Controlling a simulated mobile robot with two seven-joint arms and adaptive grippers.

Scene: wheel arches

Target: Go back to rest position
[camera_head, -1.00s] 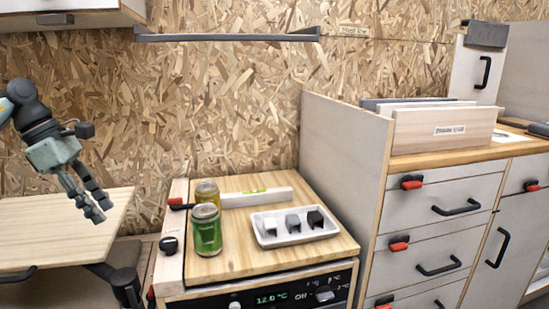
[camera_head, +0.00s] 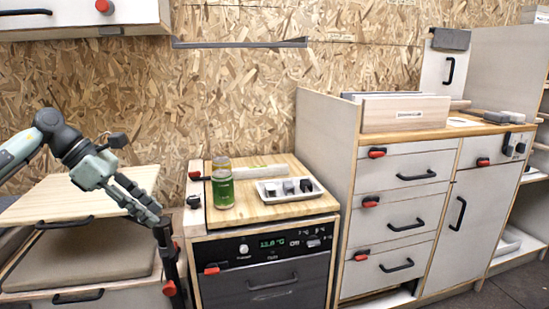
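My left gripper (camera_head: 146,204) hangs at the left, fingers pointing down and right, in front of the raised wooden board at the left. Its fingers look close together with nothing seen between them, but the gap is too small to judge. It is apart from the cans and the counter. My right gripper is not in view.
A white tray (camera_head: 266,199) with several small blocks sits on the counter. Below is an oven-like unit (camera_head: 262,270). A wooden board (camera_head: 40,203) lies at the left. Drawers (camera_head: 394,215) stand right. A wall rail (camera_head: 240,43) hangs above. A dark post (camera_head: 166,260) stands below my gripper.

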